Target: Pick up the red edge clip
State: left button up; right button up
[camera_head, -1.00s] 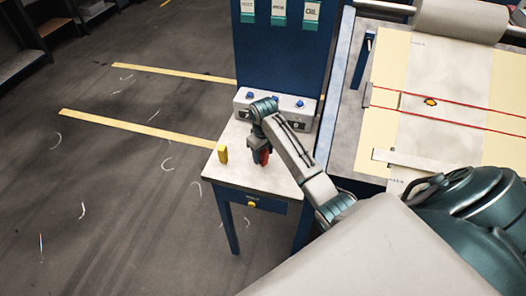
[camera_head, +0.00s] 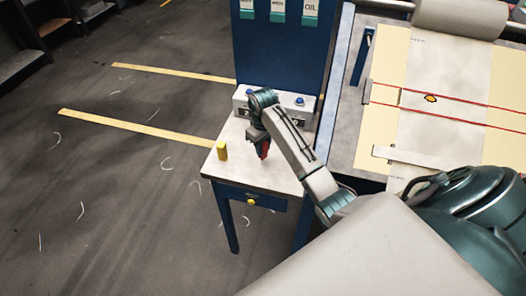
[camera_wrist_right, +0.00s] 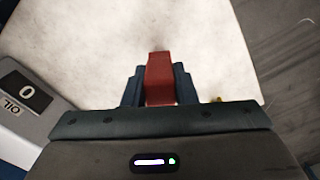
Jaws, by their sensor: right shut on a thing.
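The red edge clip (camera_wrist_right: 159,78) sits between the two fingers of my right gripper (camera_wrist_right: 159,90) in the right wrist view. The fingers are shut on it from both sides. In the head view the right gripper (camera_head: 262,146) is over the small table's white top, and the red clip (camera_head: 264,151) shows at its fingertips. I cannot tell clearly how far the clip is above the table top. My left gripper is not in view.
A yellow block (camera_head: 222,151) stands near the front left edge of the small table (camera_head: 240,172). A grey box (camera_wrist_right: 30,105) with a dial marked OIL stands at the back. The large sloped panel (camera_head: 345,130) is to the right. Scraps lie on the floor.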

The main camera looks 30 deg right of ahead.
jog(key=shift+s+r+b, duration=0.25)
jog(key=shift+s+b, duration=0.05)
jog(key=shift+s, duration=0.25)
jog(key=shift+s+r+b, duration=0.25)
jog(key=shift+s+b, duration=0.05)
jog(key=shift+s, duration=0.2)
pick_arm(q)
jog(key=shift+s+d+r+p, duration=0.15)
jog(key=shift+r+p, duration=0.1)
jog(key=shift+p, duration=1)
pick_arm(e)
jog(key=s+a+r, duration=0.1)
jog(key=s+r, duration=0.1)
jog(key=s, duration=1.2)
jog(key=shift+a, duration=0.15)
